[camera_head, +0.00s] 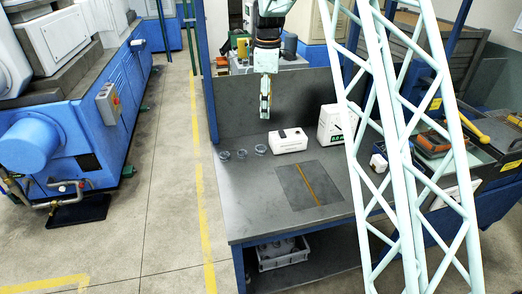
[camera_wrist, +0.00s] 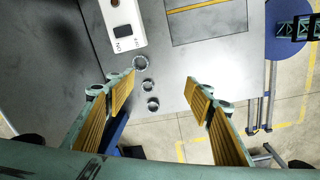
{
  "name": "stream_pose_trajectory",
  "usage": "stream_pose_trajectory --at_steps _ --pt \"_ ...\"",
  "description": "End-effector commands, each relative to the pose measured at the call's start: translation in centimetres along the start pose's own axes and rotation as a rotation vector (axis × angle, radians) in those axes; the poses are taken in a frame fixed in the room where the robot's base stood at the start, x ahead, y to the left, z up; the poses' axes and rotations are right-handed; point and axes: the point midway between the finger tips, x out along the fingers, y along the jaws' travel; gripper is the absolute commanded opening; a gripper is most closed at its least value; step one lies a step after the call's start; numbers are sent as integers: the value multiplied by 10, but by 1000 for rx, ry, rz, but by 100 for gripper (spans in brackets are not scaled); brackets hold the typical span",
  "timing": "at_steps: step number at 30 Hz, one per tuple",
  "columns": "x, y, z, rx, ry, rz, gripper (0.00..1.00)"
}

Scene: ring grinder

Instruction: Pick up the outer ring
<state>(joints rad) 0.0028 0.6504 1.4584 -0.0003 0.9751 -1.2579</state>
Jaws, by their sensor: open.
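Three small metal rings lie in a row on the grey workbench (camera_head: 250,195), near its left edge. The ring nearest the white box (camera_head: 261,149) looks the largest in the wrist view (camera_wrist: 140,63). The middle ring (camera_wrist: 148,86) and the end ring (camera_wrist: 153,105) look smaller. I cannot tell for sure which is the outer ring. My gripper (camera_head: 265,108) hangs above the bench, apart from the rings. In the wrist view its yellow-padded fingers (camera_wrist: 160,82) are spread and empty, with the rings visible below between them, closer to the left finger.
The white box (camera_head: 288,140) with a dark window lies beside the rings. A white display unit (camera_head: 334,124) stands further right. A dark plate with an orange strip (camera_head: 311,185) lies at the bench front. A dark back panel (camera_head: 290,105) rises behind. The bench's front left is clear.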

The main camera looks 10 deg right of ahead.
Motion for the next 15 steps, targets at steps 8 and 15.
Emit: stream_pose_trajectory --at_steps 8,15 --pt "47 31 -10 -95 -6 -22 48" --pt "90 53 -17 -177 -9 -41 48"
